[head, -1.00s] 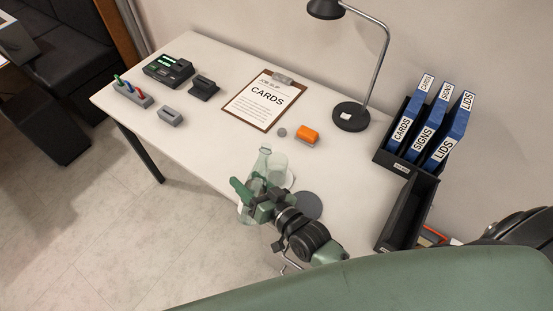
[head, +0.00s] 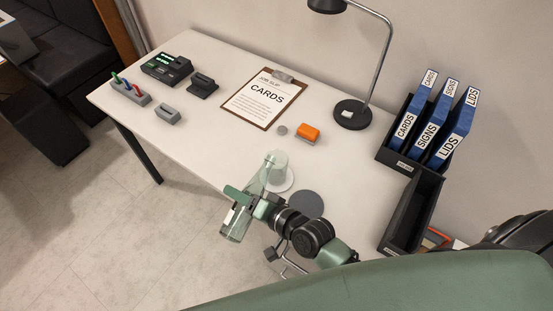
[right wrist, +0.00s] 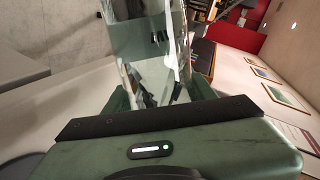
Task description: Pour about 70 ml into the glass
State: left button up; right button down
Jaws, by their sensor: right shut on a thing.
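My right gripper (head: 241,203) is shut on a clear glass bottle (head: 236,226) at the front edge of the desk. The bottle is tilted, with its base low at the left and its neck leaning right toward the glass. The clear glass (head: 280,172) stands on a round white pad (head: 284,186). The bottle's mouth shows near the glass's rim; I cannot tell whether it touches or whether liquid runs. In the right wrist view the bottle (right wrist: 150,45) stands between the fingers. The liquid level is too unclear to read. My left gripper is not in view.
A dark grey disc (head: 307,204) lies right of the glass. Behind are an orange-topped block (head: 308,133), a clipboard (head: 262,101) reading CARDS and a lamp (head: 351,114). A black file holder (head: 394,158) and an open black tray (head: 412,212) stand at the right.

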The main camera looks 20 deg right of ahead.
jog(key=shift+a+r+m, duration=0.1)
jog(key=shift+r+m, duration=0.15)
jog(key=shift+m, duration=0.05)
jog(key=shift+r+y+p, duration=0.3)
jog(key=shift+r+p, duration=0.35)
jog(key=shift+p, duration=0.05)
jog(key=shift+w+r+m+g+p, duration=0.1)
jog(key=shift+r+m+g+p, duration=0.25)
jog(key=shift+m+p, duration=0.25)
jog(key=shift+r+m+g+y+p, duration=0.3)
jog(key=shift+r+m+p, duration=0.1)
jog(key=shift+r+p, duration=0.3)
jog(key=shift+s+a, duration=0.25)
jog(key=shift+s, duration=0.1)
jog(key=shift+s+a+r+p, duration=0.1)
jog(key=shift+s+r+p, duration=0.05)
jog(key=shift+p, duration=0.15)
dwell(0.6)
